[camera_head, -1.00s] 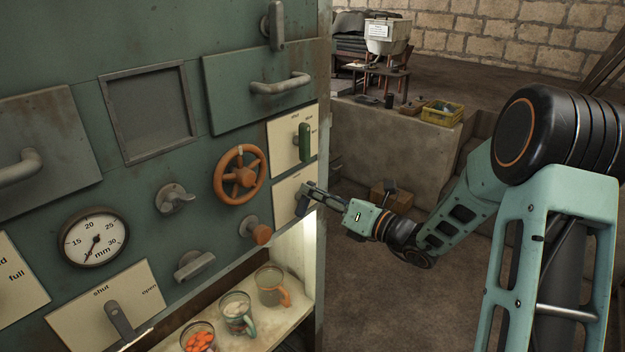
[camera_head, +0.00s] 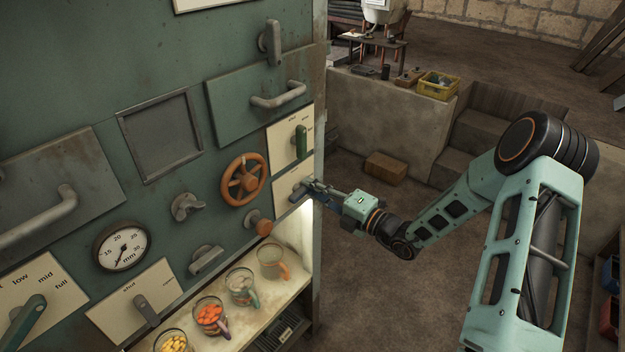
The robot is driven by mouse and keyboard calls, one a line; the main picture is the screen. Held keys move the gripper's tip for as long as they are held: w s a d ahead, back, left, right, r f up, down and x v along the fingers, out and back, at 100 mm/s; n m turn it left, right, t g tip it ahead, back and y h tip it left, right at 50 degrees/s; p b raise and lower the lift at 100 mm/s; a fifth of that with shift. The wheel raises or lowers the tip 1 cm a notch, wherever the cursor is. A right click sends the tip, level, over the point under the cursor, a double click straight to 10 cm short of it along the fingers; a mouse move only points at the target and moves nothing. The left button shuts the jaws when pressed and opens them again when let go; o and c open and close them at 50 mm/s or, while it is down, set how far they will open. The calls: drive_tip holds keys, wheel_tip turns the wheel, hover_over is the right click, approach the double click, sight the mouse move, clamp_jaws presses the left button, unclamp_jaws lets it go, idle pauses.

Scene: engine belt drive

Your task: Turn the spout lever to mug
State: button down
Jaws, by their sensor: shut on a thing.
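My gripper (camera_head: 311,188) is at the lower of two cream plates (camera_head: 285,190) on the right edge of the green panel. It is shut on a small lever at that plate, which I take to be the spout lever. The fingers hide most of the lever, so its exact angle and any marking beside it cannot be read. Below, on a lit shelf, stand several mugs: one with a tan handle (camera_head: 271,261), one with pale contents (camera_head: 241,287), one with orange pieces (camera_head: 210,316) and one with yellow pieces (camera_head: 173,342).
Just above my gripper is a green lever (camera_head: 301,142) on another plate. An orange handwheel (camera_head: 243,180) and an orange knob (camera_head: 261,226) sit to the left. A grey lever (camera_head: 146,309) and a gauge (camera_head: 121,247) are lower left.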

drive_tip(key=shift+m+p, duration=0.35)
drive_tip(key=shift+m, duration=0.25)
drive_tip(key=shift+f, duration=0.15)
drive_tip(key=c, duration=1.9)
unclamp_jaws()
drive_tip(key=v, duration=1.2)
